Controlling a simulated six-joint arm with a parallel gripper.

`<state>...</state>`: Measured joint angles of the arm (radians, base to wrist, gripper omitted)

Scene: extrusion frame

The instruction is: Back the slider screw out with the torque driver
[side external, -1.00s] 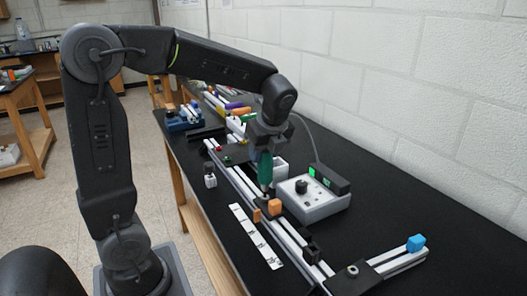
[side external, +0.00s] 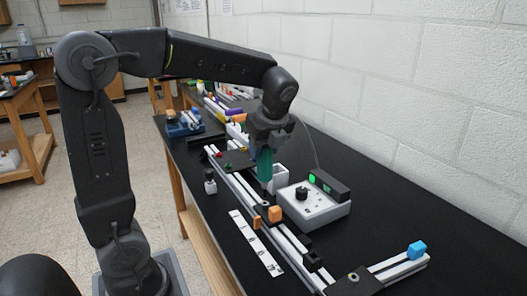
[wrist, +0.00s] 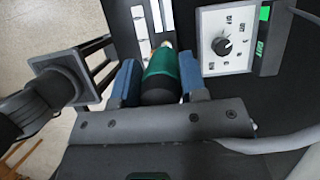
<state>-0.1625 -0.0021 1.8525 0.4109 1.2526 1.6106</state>
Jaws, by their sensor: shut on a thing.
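The torque driver (side external: 265,166) has a green handle and points down, close to upright. My gripper (side external: 266,150) is shut on its handle. In the wrist view, the two blue fingers of my gripper (wrist: 160,82) press on both sides of the green and black driver (wrist: 163,75). The driver's tip is over the extrusion rail (side external: 290,238), near a dark slider (side external: 266,207) beside an orange block (side external: 275,213). The slider screw is too small to make out, and I cannot tell whether the tip touches it.
A grey control box (side external: 312,207) with a black knob stands close right of the driver. A marked white strip (side external: 256,245) lies left of the rail. The black table is clear at right.

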